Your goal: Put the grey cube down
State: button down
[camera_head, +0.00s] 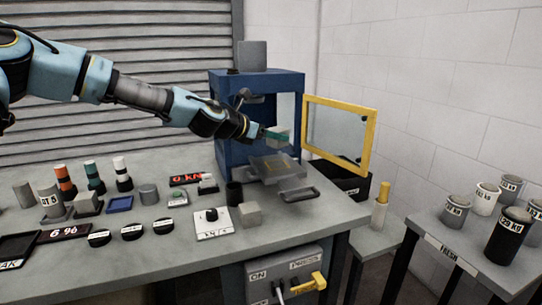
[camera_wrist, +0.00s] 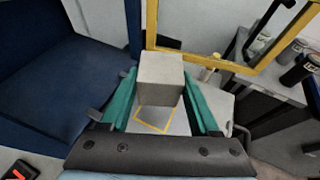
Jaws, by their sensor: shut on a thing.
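My gripper (camera_head: 272,134) reaches in at the open front of the blue machine frame (camera_head: 228,152). Its green fingers are shut on a grey cube (camera_wrist: 160,72), which also shows in the head view (camera_head: 284,138). The cube is held above a grey plate (camera_head: 270,168) at the machine's front. In the wrist view a yellow outlined square (camera_wrist: 152,127) shows below the cube, partly hidden by it. The cube appears apart from the plate, but the exact gap cannot be told. Another grey cube (camera_head: 250,213) sits on the bench near its front edge.
The yellow-framed clear door (camera_head: 369,135) stands swung open to the right of the machine. A small dark tray (camera_head: 298,194) lies in front of the plate. Labelled cylinders (camera_head: 486,198) stand on the right table. Several weights and displays crowd the bench's left.

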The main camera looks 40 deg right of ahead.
aim_at(273, 166)
jog(key=shift+f+p, duration=0.35)
jog(key=shift+f, duration=2.7)
jog(key=shift+f, duration=0.1)
jog(key=shift+c, duration=0.6)
grip_release()
jog(key=shift+a, duration=0.3)
jog(key=b+v, duration=0.1)
jog(key=v, duration=1)
jog(key=shift+a+r+b, duration=0.2)
jog(key=shift+r+b, duration=0.05)
jog(key=shift+b, duration=0.05)
